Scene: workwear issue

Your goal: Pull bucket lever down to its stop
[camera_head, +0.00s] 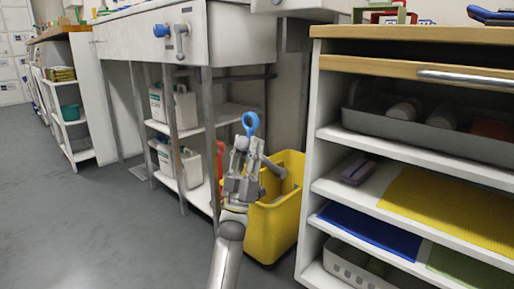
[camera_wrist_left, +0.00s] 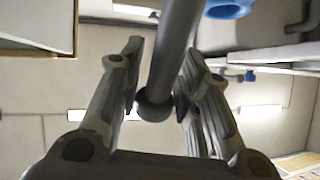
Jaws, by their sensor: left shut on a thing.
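The yellow bucket (camera_head: 285,215) stands on the floor between the bench and the shelf unit. My left gripper (camera_head: 243,158) is in front of its upper left part and hides some of it. A grey bar slopes down behind the gripper toward the bucket's inside. In the left wrist view, the grey lever rod (camera_wrist_left: 176,50), with a rounded end, lies between the two fingers, and the gripper is shut on it. A blue loop (camera_head: 250,123) shows just above the gripper; a blue piece also shows beside the rod in the wrist view (camera_wrist_left: 230,9). My right gripper is not in view.
The white shelf unit (camera_head: 312,160) stands close right of the bucket. Bench legs (camera_head: 210,140) and a low shelf with white canisters (camera_head: 180,108) are to the left. A red handle (camera_head: 220,158) shows just left of the gripper. The floor at left is clear.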

